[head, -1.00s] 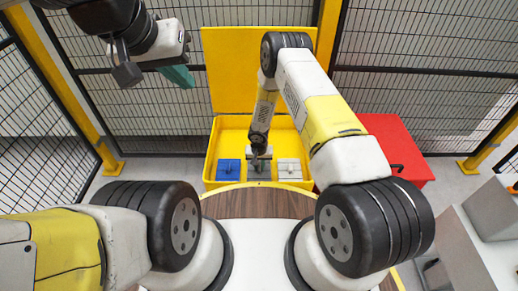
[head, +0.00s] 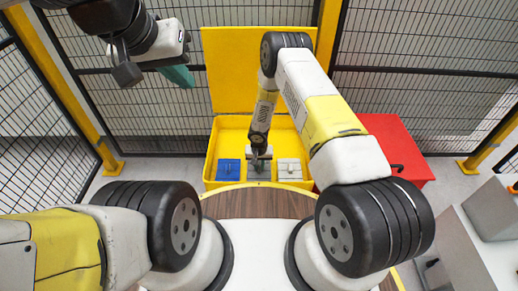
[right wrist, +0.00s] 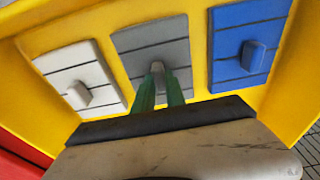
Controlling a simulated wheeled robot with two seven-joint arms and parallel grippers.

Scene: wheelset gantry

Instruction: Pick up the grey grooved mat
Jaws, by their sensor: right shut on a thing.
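The grey grooved mat (right wrist: 131,42) lies flat in the yellow bin, between the blue mat and the white mat. It also shows in the head view (head: 259,175), partly covered by my right gripper. My right gripper (head: 260,157) reaches down into the bin from above. In the right wrist view its green fingers (right wrist: 160,88) are shut on the small raised handle (right wrist: 157,68) of the grey mat. My left gripper (head: 178,76) hangs at the upper left of the head view, away from the bin; the gap between its teal fingers cannot be made out.
The blue mat (head: 228,170) and the white mat (head: 290,170) lie close on either side of the grey one. The yellow bin (head: 209,150) has walls around them and a raised lid (head: 232,70). A red box (head: 395,140) stands to the right. Mesh fencing is behind.

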